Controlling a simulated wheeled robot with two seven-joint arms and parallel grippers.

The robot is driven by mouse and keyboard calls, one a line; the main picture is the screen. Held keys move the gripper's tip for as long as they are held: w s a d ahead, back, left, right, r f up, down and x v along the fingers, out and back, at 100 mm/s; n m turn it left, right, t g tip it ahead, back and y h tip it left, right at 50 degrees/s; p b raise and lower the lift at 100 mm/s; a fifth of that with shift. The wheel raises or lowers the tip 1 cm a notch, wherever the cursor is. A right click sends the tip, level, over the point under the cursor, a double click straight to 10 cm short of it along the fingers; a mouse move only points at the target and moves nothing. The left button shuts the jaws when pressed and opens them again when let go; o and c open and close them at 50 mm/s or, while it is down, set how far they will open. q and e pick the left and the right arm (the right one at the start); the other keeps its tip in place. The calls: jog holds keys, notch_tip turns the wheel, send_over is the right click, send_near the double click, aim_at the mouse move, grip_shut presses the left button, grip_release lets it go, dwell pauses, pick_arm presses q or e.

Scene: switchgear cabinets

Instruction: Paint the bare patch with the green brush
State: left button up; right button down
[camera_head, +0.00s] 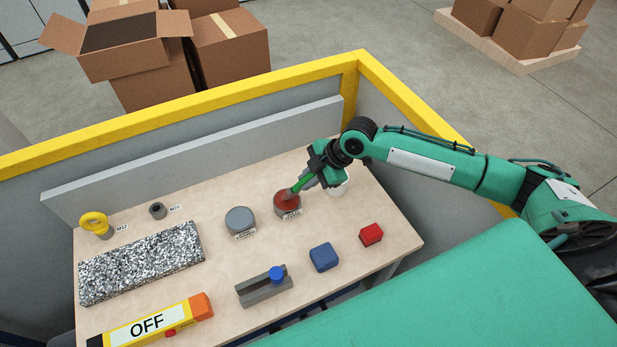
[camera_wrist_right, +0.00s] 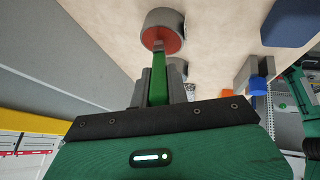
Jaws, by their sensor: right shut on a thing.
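My right gripper (camera_head: 313,180) is shut on the green brush (camera_head: 301,184), over the right part of the table. The brush slants down to a pot with a red top (camera_head: 287,203). In the right wrist view the green handle (camera_wrist_right: 158,88) runs from between the fingers to the red face of the grey-sided pot (camera_wrist_right: 162,38). The tip overlaps the red; I cannot tell whether it touches or dips in. A grey-topped pot (camera_head: 240,219) stands left of it. I cannot make out a bare patch. My left gripper is out of view.
The table (camera_head: 215,270) also holds a speckled slab (camera_head: 142,262), a yellow ring (camera_head: 95,223), a yellow OFF bar (camera_head: 150,323), a grey block with a blue knob (camera_head: 265,287), a blue block (camera_head: 323,257) and a red block (camera_head: 371,235). Grey panels with a yellow rail (camera_head: 200,108) stand behind.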

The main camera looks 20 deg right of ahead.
jog(key=shift+f, duration=0.1)
dwell(0.3)
notch_tip(320, 180, up, 7)
jog(key=p, duration=0.6)
dwell(0.8)
